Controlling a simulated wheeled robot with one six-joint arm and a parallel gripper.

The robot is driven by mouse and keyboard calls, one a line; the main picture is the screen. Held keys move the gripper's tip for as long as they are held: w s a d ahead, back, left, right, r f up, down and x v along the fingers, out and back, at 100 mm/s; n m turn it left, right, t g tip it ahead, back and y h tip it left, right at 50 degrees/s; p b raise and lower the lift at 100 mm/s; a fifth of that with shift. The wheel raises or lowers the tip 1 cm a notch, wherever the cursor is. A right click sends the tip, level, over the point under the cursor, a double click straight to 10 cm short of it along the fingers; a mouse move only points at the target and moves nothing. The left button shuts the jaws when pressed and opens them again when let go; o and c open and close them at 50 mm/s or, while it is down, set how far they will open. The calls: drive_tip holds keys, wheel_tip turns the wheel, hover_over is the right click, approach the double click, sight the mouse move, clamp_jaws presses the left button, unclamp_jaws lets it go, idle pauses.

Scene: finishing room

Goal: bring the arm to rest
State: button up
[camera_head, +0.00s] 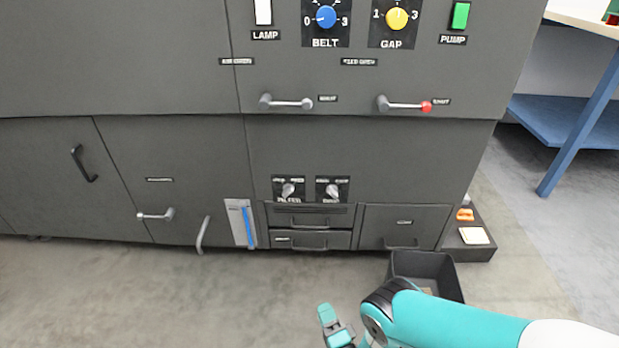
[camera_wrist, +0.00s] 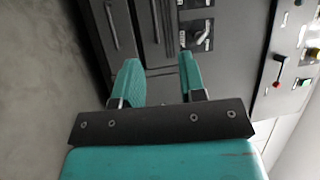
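My arm reaches in from the lower right in the head view, with my gripper (camera_head: 335,326) low in front of the grey machine (camera_head: 190,70), above the floor. In the wrist view my gripper (camera_wrist: 157,82) has its two teal fingers apart, with nothing between them. The fingers point toward the machine's lower drawers and knobs and are clear of them. Part of the gripper is cut off or hidden by the arm in the head view.
A dark open bin (camera_head: 462,290) stands on the floor just behind my arm. A low ledge (camera_head: 480,253) holds small orange and cream items. Handles (camera_head: 202,234) stick out from the machine front. A blue-legged table (camera_head: 580,125) is at the right. The floor at left is clear.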

drive_tip(key=w+a+r+n+g+y, duration=0.1)
drive_tip(key=w+a+r+n+g, duration=0.15)
drive_tip(key=w+a+r, duration=0.35)
drive_tip(key=w+a+r+n+g+y, duration=0.2)
drive_tip(key=w+a+r+n, duration=0.15)
drive_tip(key=w+r, duration=0.35)
wheel_tip(320, 180, up, 19)
drive_tip(key=n+g, duration=0.5)
drive_tip(key=s+d+r+n+g+h, duration=0.2)
drive_tip(key=s+d+r+n+g, duration=0.1)
drive_tip(key=s+d+r, duration=0.45)
drive_tip(key=s+d+r+n+g+h, duration=0.2)
drive_tip(key=s+d+r+n+g, duration=0.15)
drive_tip(key=s+r, duration=0.6)
drive_tip(key=s+d+r+n+g+h, duration=0.25)
drive_tip(key=s+d, duration=0.65)
drive_tip(key=s, duration=0.5)
wheel_tip(320, 180, up, 34)
drive_tip(key=p, duration=3.4)
drive_tip(key=shift+m, duration=0.3)
